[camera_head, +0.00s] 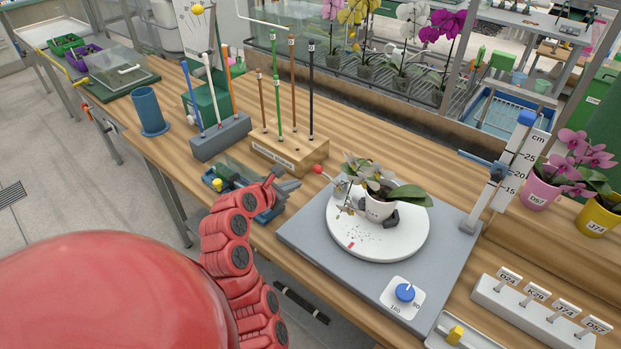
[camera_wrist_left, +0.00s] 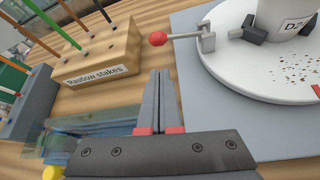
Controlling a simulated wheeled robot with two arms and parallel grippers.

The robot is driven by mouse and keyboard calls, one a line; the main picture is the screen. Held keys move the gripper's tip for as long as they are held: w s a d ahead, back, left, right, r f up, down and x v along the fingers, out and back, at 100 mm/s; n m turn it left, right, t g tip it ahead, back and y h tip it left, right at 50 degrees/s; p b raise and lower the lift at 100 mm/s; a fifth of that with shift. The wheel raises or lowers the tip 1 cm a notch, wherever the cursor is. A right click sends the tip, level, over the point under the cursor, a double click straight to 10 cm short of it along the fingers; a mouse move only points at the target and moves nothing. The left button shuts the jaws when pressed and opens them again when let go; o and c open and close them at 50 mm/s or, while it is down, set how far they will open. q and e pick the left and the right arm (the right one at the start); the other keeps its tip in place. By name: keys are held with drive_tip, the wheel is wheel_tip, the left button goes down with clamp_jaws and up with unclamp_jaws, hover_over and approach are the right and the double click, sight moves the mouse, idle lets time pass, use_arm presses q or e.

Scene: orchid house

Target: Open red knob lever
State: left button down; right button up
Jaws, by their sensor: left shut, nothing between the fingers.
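The red knob (camera_head: 318,169) sits on the end of a thin metal lever at the left edge of the white round turntable (camera_head: 399,243). In the left wrist view the red knob (camera_wrist_left: 158,39) and its lever (camera_wrist_left: 187,36) lead to a small grey clamp block on the turntable. My left gripper (camera_head: 289,182) is shut and empty, just left of the turntable and short of the knob. In the left wrist view its fingers (camera_wrist_left: 159,100) point toward the knob, apart from it. My right gripper is not in view.
A potted white orchid (camera_head: 380,208) stands on the turntable between dark jaws. The grey base plate (camera_head: 316,246) carries a blue dial (camera_head: 404,292). A wooden stake block (camera_head: 290,152) stands behind my gripper. A height gauge (camera_head: 507,165) stands at right.

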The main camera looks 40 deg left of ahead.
sight(327, 176)
use_arm(q)
drive_tip(key=p+x, duration=0.2)
drive_tip(key=x, duration=0.8)
drive_tip(key=shift+w, duration=0.1)
drive_tip(key=shift+r+m+p, duration=0.3)
drive_tip(key=shift+p, duration=0.1)
